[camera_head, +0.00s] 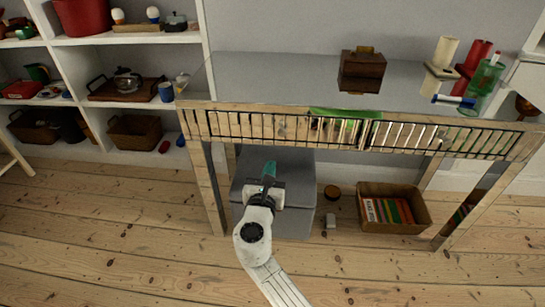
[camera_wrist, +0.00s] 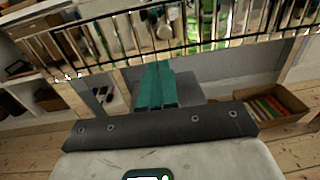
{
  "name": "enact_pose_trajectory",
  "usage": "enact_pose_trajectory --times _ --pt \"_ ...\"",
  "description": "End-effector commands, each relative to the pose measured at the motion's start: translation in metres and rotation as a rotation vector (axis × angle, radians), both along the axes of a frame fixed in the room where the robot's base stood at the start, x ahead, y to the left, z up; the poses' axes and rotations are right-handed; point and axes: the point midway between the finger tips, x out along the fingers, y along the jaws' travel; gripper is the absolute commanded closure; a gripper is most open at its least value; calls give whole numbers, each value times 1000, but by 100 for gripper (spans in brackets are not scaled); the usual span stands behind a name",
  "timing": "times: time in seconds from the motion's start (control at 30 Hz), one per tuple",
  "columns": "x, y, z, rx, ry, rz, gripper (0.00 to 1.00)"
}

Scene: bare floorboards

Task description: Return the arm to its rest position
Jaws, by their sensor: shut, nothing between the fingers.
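My gripper (camera_head: 268,172) is at the end of my white arm, in front of the table's slatted front and above a grey box on the floor. In the wrist view its teal fingers (camera_wrist: 156,88) lie together side by side, with nothing between them. The arm reaches forward from the bottom of the head view, and the fingers point toward the table.
A wooden table (camera_head: 200,165) with a barred rack (camera_head: 290,128) stands close ahead. Under it are a grey box (camera_head: 300,200) and a crate of books (camera_head: 420,222). White shelves (camera_head: 70,60) stand at left. The front floor is clear.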

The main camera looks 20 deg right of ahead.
Motion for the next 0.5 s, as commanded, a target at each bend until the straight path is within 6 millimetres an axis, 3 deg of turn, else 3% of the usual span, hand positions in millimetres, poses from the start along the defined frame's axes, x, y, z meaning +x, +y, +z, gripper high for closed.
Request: enact_pose_trajectory --times 0.27,0.37,0.5 --pt "-9 -1 -2 26 -6 -13 100" --pt "-26 -21 -11 150 -40 -69 100" --pt "-79 -71 -42 521 -149 -255 100"
